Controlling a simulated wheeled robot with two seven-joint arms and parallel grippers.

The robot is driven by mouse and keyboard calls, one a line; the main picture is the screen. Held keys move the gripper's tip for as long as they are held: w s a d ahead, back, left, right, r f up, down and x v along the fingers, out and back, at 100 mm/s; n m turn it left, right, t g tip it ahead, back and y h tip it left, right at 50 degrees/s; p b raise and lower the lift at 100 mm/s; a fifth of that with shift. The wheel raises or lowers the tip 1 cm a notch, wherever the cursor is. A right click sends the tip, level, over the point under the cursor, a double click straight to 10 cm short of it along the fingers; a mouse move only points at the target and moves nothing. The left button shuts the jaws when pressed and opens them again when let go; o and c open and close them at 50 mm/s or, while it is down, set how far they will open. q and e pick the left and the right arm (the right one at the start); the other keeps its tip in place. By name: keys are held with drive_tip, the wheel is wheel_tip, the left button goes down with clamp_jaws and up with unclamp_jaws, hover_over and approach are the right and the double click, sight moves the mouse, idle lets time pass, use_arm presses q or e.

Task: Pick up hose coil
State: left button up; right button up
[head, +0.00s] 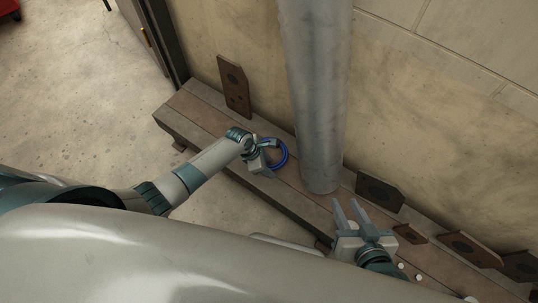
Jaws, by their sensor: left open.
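The hose coil (284,160) is a small blue ring on the brown bench, left of the grey pipe. My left gripper (264,159) is open at the coil's left side and covers part of it. I cannot tell whether its fingers touch the coil or are around its hose. My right gripper (349,212) is open and empty over the bench, just right of the pipe's foot, with its two fingers apart.
The grey pipe (318,100) stands upright beside the coil. The bench (190,112) runs along the wall. Rusty plates (235,88) lean on the wall, with more (380,190) right of the pipe. Small white round pieces (401,266) lie at lower right.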

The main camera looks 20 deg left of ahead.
use_arm(q)
drive_tip(key=shift+w+d+f, duration=0.1)
drive_tip(key=shift+f, duration=0.15)
idle(0.4)
clamp_jaws()
